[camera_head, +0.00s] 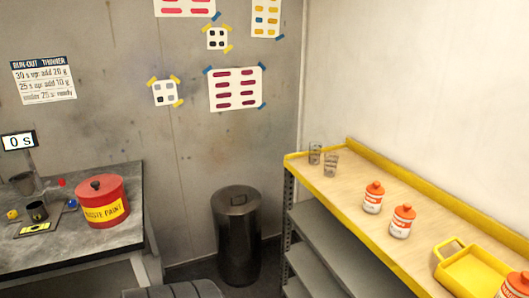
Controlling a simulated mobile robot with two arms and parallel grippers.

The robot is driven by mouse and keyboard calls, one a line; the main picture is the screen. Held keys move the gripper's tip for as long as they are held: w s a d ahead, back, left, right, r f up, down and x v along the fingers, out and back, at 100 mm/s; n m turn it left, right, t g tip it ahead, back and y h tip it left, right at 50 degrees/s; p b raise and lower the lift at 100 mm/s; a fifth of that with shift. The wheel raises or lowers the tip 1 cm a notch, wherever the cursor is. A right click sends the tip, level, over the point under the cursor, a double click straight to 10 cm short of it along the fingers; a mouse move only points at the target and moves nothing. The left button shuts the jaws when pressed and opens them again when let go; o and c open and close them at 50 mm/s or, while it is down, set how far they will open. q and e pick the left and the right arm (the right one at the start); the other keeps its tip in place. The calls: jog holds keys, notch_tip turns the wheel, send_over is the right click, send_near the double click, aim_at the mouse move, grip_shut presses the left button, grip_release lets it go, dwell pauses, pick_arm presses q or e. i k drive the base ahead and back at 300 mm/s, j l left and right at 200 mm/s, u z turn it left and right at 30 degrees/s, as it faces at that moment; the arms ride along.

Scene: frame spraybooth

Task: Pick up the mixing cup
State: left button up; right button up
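Two clear, greyish cups stand close together at the far end of the wooden shelf top: one cup (315,154) at the back and one cup (331,165) just in front and to the right. A small dark cup (37,211) stands on the left bench, on or behind a flat device with a yellow display (36,228). I cannot tell from the picture which of these is the mixing cup. Neither of my grippers is in view.
A red can labelled waste paint (103,211) stands on the grey bench (110,243). A dark bin (238,240) stands between bench and shelf (326,191). Orange-capped bottles (373,199) (402,222) and a yellow tray (440,258) occupy the shelf's nearer part.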

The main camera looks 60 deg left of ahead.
aim_at(315, 148)
jog(key=u, duration=1.7)
jog(key=i+j+z, duration=0.2)
jog(key=z, duration=0.15)
jog(key=i+j+z, duration=0.7)
jog(key=k, duration=0.05)
